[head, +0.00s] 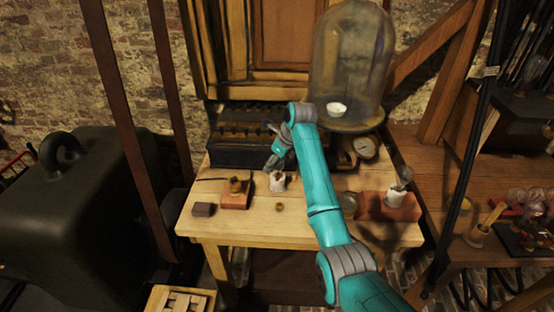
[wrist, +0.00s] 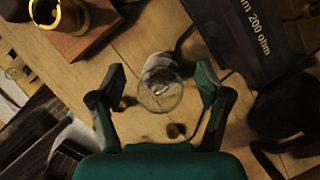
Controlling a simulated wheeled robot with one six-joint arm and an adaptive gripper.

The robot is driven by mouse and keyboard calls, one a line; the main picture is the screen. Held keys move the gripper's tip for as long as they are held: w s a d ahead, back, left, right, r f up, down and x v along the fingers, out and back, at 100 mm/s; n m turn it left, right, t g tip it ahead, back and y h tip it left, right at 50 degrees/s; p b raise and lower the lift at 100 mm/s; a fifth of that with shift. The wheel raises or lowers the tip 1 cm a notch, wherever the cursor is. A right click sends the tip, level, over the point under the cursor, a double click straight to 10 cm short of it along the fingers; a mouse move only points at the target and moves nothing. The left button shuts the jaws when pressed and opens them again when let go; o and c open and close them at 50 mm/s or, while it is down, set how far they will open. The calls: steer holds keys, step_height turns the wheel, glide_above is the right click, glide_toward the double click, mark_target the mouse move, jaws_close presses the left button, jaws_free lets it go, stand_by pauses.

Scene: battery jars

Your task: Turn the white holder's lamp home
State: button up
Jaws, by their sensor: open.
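A white holder (head: 277,183) stands on the wooden table, just below my gripper (head: 273,162). In the wrist view a clear glass lamp (wrist: 160,95) sits at the whitish holder (wrist: 158,63), seen nearly end-on. My gripper (wrist: 161,82) is open, with one finger on each side of the glass and a gap visible on both sides. How far the lamp is screwed in cannot be told. A second white holder (head: 395,200) with a glass lamp (head: 404,180) stands on a reddish block at the right.
A brass holder (head: 236,186) on a red block (head: 234,201) stands left of the white holder and shows in the wrist view (wrist: 70,15). A dark block (head: 203,209) and a small brass knob (head: 279,207) lie in front. A dark case (head: 240,150), gauge (head: 365,148) and glass dome (head: 350,60) stand behind.

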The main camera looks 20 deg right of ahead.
steer(key=c, duration=1.2)
steer(key=o, duration=1.2)
steer(key=shift+c, duration=0.2)
steer(key=n+g, duration=0.1)
steer(key=n, duration=0.2)
steer(key=n+g+y, duration=0.1)
steer(key=n, duration=0.2)
steer(key=shift+s+a+n+y, duration=0.2)
steer(key=shift+n+y, duration=0.1)
steer(key=shift+n, duration=0.1)
steer(key=n, duration=0.1)
steer(key=n+g, duration=0.1)
steer(key=n, duration=0.1)
steer(key=n+g, duration=0.1)
steer(key=n, duration=0.1)
steer(key=shift+s, duration=0.25)
